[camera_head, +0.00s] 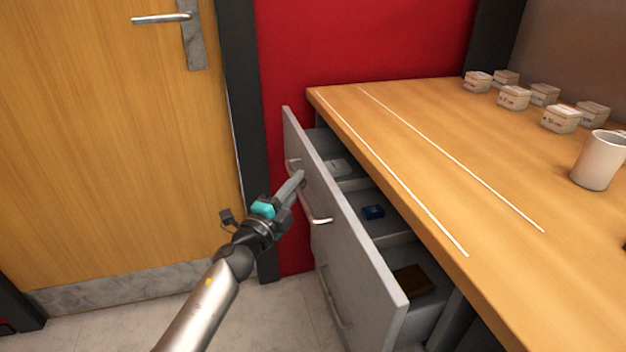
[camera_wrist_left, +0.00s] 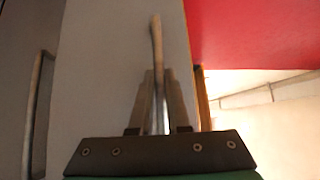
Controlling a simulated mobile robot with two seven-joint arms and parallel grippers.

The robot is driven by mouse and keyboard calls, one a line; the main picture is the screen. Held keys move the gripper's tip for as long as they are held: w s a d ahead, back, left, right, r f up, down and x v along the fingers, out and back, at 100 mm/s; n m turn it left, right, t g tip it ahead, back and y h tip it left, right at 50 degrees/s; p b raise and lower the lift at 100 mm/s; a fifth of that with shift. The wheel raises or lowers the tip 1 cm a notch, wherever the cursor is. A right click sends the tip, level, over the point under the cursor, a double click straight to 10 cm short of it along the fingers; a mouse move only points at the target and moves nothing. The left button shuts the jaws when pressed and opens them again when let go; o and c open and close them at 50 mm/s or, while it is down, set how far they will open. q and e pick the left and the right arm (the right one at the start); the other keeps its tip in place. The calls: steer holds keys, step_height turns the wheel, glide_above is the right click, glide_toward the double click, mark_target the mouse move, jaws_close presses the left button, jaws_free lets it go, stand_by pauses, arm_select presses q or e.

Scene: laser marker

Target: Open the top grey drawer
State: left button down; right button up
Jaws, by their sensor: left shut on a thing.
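The top grey drawer (camera_head: 352,235) is pulled out from under the wooden worktop, with its inside showing. Its metal bar handle (camera_head: 319,214) runs along the front panel. My left gripper (camera_head: 297,178) is shut on this handle near its far end. In the left wrist view the handle (camera_wrist_left: 156,45) runs up from between the two fingers of my left gripper (camera_wrist_left: 157,95), in front of the grey drawer front (camera_wrist_left: 100,80). My right gripper is not in view.
The drawer holds a blue item (camera_head: 373,212), a dark brown item (camera_head: 411,281) and a whitish item (camera_head: 338,167). A lower handle (camera_head: 333,297) is below. The worktop (camera_head: 440,150) carries several small boxes and a white mug (camera_head: 598,161). A wooden door (camera_head: 110,130) stands left.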

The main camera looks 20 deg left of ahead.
arm_select(q)
steer(key=s+a, duration=0.6)
steer(key=a, duration=0.3)
steer(key=s+a, duration=0.6)
steer(key=a, duration=0.3)
steer(key=shift+s+a, duration=0.2)
steer(key=shift+a, duration=0.1)
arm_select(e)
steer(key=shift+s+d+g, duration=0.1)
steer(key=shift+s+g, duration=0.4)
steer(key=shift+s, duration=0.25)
arm_select(q)
steer(key=shift+r, duration=0.15)
steer(key=c, duration=0.9)
jaws_free()
steer(key=shift+d, duration=0.1)
steer(key=p+v, duration=0.4)
steer(key=v, duration=1.1)
steer(key=shift+s+d, duration=0.1)
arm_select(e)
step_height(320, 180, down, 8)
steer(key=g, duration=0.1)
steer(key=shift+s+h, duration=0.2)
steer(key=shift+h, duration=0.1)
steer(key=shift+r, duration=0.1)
